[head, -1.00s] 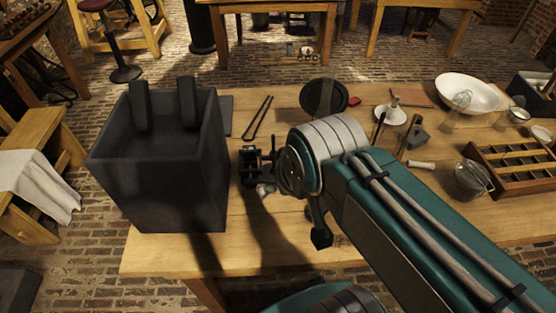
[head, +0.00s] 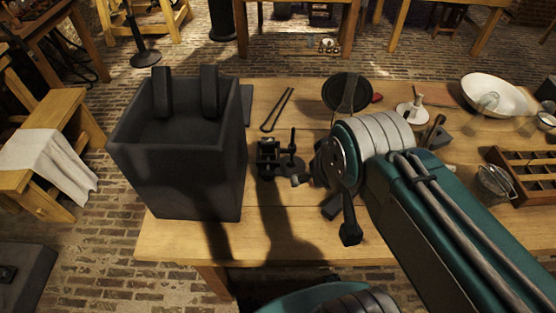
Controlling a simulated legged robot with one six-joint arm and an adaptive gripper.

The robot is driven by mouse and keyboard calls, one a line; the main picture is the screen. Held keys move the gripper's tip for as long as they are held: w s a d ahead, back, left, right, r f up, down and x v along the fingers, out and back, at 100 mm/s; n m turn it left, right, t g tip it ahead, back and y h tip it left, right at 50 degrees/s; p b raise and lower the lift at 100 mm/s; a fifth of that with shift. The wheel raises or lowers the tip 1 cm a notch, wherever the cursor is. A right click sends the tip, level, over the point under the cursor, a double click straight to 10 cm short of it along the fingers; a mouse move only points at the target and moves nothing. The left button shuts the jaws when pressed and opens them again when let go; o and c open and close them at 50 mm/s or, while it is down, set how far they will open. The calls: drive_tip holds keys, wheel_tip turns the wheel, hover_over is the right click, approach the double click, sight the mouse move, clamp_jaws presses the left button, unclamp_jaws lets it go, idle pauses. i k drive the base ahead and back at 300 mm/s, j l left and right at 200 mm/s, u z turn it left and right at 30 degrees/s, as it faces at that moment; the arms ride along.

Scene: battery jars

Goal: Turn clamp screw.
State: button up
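A small black clamp (head: 268,157) stands on the wooden table, right of the big dark jar. An upright rod that looks like its screw (head: 292,142) rises at its right side, above a dark round part. My gripper (head: 341,218) hangs below my arm's grey wrist, to the right of the clamp and apart from it in the picture. Dark finger parts show, but the wrist hides much of it, so its opening is unclear. The dark square jar (head: 178,165) is open at the top, with two dark plates standing up from it.
Tongs (head: 277,109) lie behind the clamp. A round dark pan (head: 346,88), a white basin (head: 493,95), a glass jar (head: 494,181) and a compartment tray (head: 520,172) are to the right. Bare table (head: 285,235) lies in front of the clamp.

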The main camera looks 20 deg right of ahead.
sight(266, 175)
drive_tip(key=k+l+u, duration=0.15)
drive_tip(key=k+l, duration=0.7)
drive_tip(key=l, duration=0.1)
